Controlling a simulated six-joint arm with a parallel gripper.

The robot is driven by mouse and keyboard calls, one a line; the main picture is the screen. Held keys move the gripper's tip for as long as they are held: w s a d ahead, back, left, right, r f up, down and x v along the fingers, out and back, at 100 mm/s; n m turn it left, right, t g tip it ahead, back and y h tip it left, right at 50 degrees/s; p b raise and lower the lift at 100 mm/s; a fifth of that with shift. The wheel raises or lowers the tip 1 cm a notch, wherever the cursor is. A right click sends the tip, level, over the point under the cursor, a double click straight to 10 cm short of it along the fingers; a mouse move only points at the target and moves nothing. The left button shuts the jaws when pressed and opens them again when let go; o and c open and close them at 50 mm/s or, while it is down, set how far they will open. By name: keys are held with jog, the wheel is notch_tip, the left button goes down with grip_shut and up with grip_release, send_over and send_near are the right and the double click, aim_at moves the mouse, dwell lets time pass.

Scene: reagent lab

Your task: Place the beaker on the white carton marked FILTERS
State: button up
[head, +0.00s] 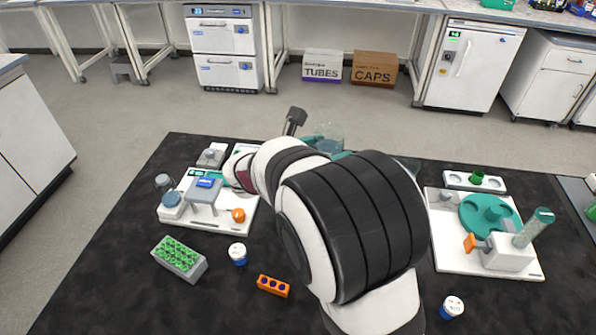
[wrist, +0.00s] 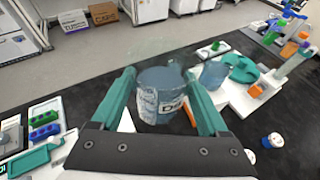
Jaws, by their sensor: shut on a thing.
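My gripper (wrist: 161,88) has its two teal fingers shut on a clear glass beaker (wrist: 160,103) with a bluish look. Large printed letters show at its lower part, but I cannot tell whether they are on it or seen through it. In the head view the beaker (head: 331,143) shows just beyond my arm, which hides most of my gripper (head: 322,135). I cannot make out a white carton marked FILTERS in either view; my arm and the held beaker cover part of the table.
On the black table, a white board with a scale (head: 203,193) stands left and a teal turntable (head: 490,215) right. A green tube rack (head: 180,258), an orange block (head: 273,286) and small jars stand in front. Cartons marked TUBES (head: 322,66) and CAPS (head: 373,69) stand on the floor.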

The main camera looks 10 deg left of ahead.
jog(key=a+f, duration=0.1)
jog(key=a, duration=0.1)
jog(key=a+f, duration=0.1)
jog(key=a, duration=0.1)
jog(key=w+a+f, duration=0.1)
jog(key=a+f, duration=0.1)
jog(key=shift+a, duration=0.15)
jog(key=shift+w+a+f, duration=0.1)
jog(key=shift+a+f, duration=0.05)
jog(key=shift+f, duration=0.95)
jog(key=shift+a+f, duration=0.1)
jog(key=shift+f, duration=1)
